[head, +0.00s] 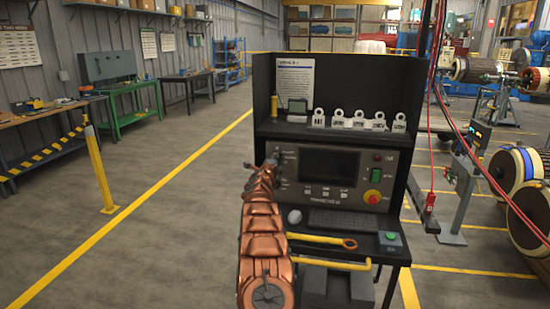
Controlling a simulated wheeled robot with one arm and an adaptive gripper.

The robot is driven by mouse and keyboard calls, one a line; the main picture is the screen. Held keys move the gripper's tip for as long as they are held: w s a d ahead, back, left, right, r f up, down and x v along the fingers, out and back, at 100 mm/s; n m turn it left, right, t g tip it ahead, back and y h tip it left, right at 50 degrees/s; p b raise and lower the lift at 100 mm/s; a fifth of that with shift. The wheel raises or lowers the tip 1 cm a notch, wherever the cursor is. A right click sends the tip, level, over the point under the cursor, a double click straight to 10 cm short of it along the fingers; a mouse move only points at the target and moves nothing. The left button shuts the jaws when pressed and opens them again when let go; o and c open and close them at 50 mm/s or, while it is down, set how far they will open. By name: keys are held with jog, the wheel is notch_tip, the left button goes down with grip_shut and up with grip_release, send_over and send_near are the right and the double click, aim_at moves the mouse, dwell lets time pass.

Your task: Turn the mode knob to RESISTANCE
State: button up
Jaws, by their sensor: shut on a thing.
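The test console (385,168) stands in the middle, with a dark screen (328,165) in its grey front panel. My copper-coloured arm reaches up to the left side of this panel. My gripper (277,160) is at the panel's left edge, beside small printed labels, and is shut on the mode knob. The knob itself is mostly hidden by my gripper, so its pointer cannot be read. The labels are too small to read.
A red emergency button (372,197) and a green button sit at the panel's right. A keyboard (345,221) and mouse (294,216) lie below. Red cables hang to the right.

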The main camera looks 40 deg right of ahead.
jog(key=shift+r+n+p, duration=0.1)
jog(key=shift+n+p, duration=0.2)
jog(key=shift+n, duration=0.4)
jog(key=o, duration=1.1)
jog(key=shift+o, duration=0.2)
jog(key=shift+s+a, duration=0.1)
jog(key=v, duration=1.1)
jog(key=shift+a, duration=0.35)
